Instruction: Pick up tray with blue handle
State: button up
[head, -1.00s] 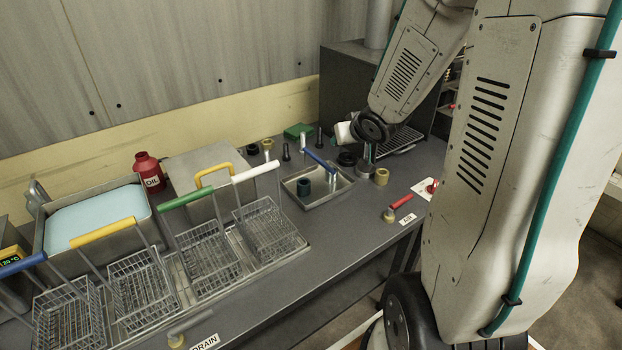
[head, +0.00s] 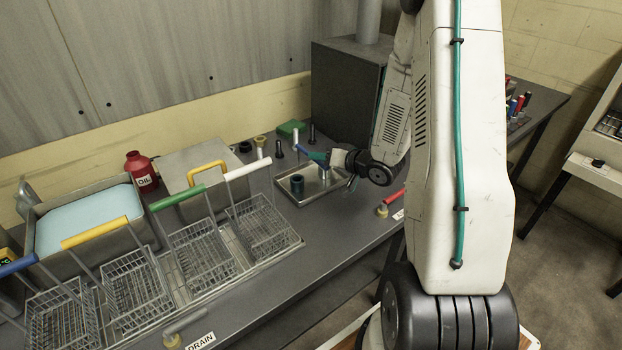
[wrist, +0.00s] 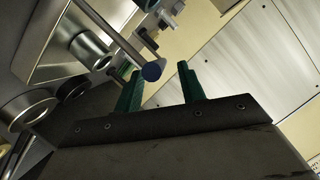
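The shallow metal tray with the blue handle (head: 334,186) sits on the bench right of the wire baskets. Its blue handle (head: 301,149) stands above it, partly hidden by my gripper. In the wrist view the handle's round blue end (wrist: 152,71) shows close to the fingertips, in the gap between them. My gripper (wrist: 159,72) has green fingers spread apart, touching nothing that I can make out. In the head view my gripper (head: 322,157) is at the handle's right end, above the tray. A dark cylinder (head: 297,184) stands in the tray.
Wire baskets with white (head: 248,168), green (head: 177,197), yellow (head: 95,232) and blue (head: 17,265) handles stand at left. A red oil bottle (head: 140,170) is behind them. A grey cabinet (head: 345,95) stands behind my arm.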

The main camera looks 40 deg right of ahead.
jog(key=shift+x, duration=1.1)
grip_shut()
dwell(0.6)
